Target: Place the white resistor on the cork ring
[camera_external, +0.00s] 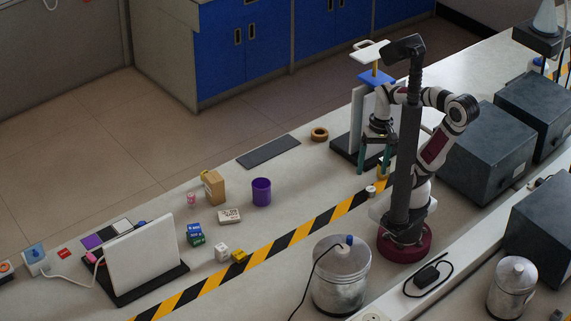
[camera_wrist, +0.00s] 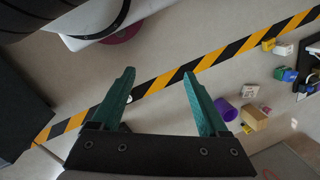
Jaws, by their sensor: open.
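My gripper (camera_external: 373,171) hangs fingers down over the bench, near the striped tape. In the wrist view its two green fingers (camera_wrist: 159,75) are spread wide with nothing between the tips. A small white piece (camera_external: 370,191) lies at the tape's edge just below the gripper; it may be the white resistor, but it is too small to tell. In the wrist view a pale bit (camera_wrist: 126,99) shows beside the left finger, mostly hidden. The brown cork ring (camera_external: 319,134) lies flat and empty near the bench's far edge, left of the gripper. I cannot see the ring in the wrist view.
A white panel on a dark base (camera_external: 344,149) stands close behind the gripper, beside the ring. A dark flat mat (camera_external: 269,152), purple cup (camera_external: 261,192), tan box (camera_external: 214,187) and white block (camera_external: 222,253) lie left. A metal canister (camera_external: 341,282) stands in front.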

